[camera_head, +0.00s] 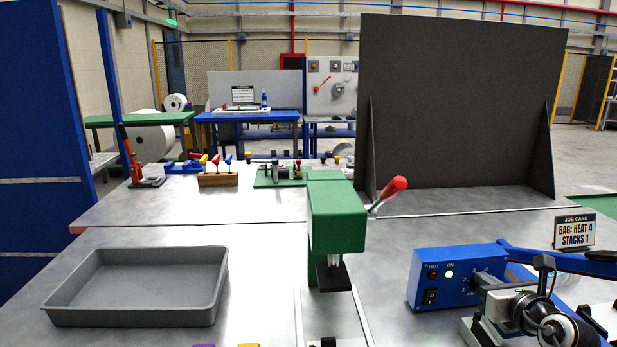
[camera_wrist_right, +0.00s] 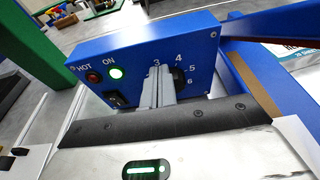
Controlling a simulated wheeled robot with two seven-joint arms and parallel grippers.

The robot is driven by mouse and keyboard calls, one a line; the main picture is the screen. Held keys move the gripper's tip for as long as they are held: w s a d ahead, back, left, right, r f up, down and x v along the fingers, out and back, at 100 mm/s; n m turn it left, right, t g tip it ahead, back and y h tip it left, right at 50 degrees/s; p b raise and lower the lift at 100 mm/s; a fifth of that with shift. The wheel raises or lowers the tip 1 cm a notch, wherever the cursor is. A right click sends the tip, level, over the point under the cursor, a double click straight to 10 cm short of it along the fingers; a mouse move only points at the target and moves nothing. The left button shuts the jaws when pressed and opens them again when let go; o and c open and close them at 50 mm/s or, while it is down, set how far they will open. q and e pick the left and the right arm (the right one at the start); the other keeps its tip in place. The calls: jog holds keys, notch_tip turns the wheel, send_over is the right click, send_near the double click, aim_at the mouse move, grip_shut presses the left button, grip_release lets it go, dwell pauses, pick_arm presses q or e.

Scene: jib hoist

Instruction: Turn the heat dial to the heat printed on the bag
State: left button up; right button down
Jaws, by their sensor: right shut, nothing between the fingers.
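The blue heat box (camera_head: 445,278) stands at the right of the bench. It has a red HOT lamp, a lit green ON lamp and a black switch. Its black heat dial (camera_wrist_right: 181,78) shows partly behind my fingers in the right wrist view, with the numbers 3, 4, 5 and 6 around it. The dial's pointer is hidden. My right gripper (camera_wrist_right: 158,85) is shut and empty, its fingertips at the dial's left edge; I cannot tell whether they touch. The job card (camera_head: 574,232) reads "BAG: HEAT 4, STACKS 1". My left gripper is out of view.
A blue lever arm (camera_head: 560,258) extends right from behind the box. A green press (camera_head: 337,225) with a red-knobbed handle stands left of it. A grey tray (camera_head: 60,300) lies at the left. A dark upright panel (camera_head: 460,100) stands behind. Bare bench lies between tray and press.

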jog(key=shift+f, duration=0.3)
jog(key=shift+d+p, duration=0.9)
jog(key=shift+p, duration=0.05)
jog(key=shift+d+r+p, duration=0.1)
jog(key=shift+r+p, duration=0.35)
jog(key=shift+p, duration=0.1)
jog(key=shift+f+v, duration=0.2)
jog(key=shift+v, duration=0.75)
jog(key=shift+f+v, duration=0.15)
jog(key=shift+v, duration=0.85)
jog(key=shift+f+v, duration=0.2)
jog(key=shift+v, duration=0.75)
jog(key=shift+s, duration=0.1)
jog(key=shift+r, duration=0.1)
